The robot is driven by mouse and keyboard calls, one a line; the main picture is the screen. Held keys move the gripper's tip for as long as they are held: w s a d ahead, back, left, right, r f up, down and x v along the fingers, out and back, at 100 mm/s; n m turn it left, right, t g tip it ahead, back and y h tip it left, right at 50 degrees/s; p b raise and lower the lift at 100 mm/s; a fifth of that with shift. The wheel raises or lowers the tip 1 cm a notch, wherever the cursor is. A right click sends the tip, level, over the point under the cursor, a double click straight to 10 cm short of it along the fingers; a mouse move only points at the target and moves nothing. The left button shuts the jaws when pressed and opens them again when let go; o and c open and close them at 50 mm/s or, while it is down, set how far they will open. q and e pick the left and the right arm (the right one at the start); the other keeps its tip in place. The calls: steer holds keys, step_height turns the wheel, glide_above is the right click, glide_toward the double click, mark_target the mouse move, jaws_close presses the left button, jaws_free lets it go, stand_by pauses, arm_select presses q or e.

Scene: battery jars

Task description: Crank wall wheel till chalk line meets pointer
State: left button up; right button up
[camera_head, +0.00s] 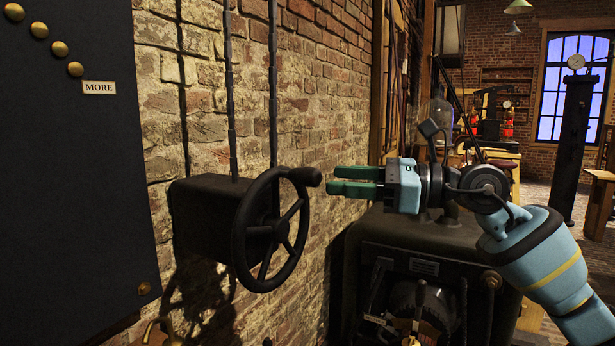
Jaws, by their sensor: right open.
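The black spoked wall wheel (240,236) stands out from a dark box (205,215) on the brick wall, left of the picture's middle. Its crank handle (304,176) sticks out at the wheel's upper right. My right gripper (330,180) comes in from the right at handle height. Its green fingers are open and empty, with their tips just right of the handle's end; whether they touch it I cannot tell. I cannot make out a chalk line or a pointer. My left gripper is not in view.
A dark panel (65,190) with brass studs and a "MORE" label (99,88) fills the left side. Two chains or rods run up the brick wall from the box. A dark machine (440,245) stands below my right arm. A bench and gauge column (570,140) are farther back.

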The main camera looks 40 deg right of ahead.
mark_target(307, 177)
steer(key=p+x, duration=0.2)
steer(key=x, duration=0.3)
steer(key=shift+w+a+r, duration=0.15)
steer(key=shift+w+a, duration=0.05)
steer(key=shift+w, duration=0.1)
steer(key=shift+w+a, duration=0.4)
steer(key=shift+w, duration=0.1)
jaws_close()
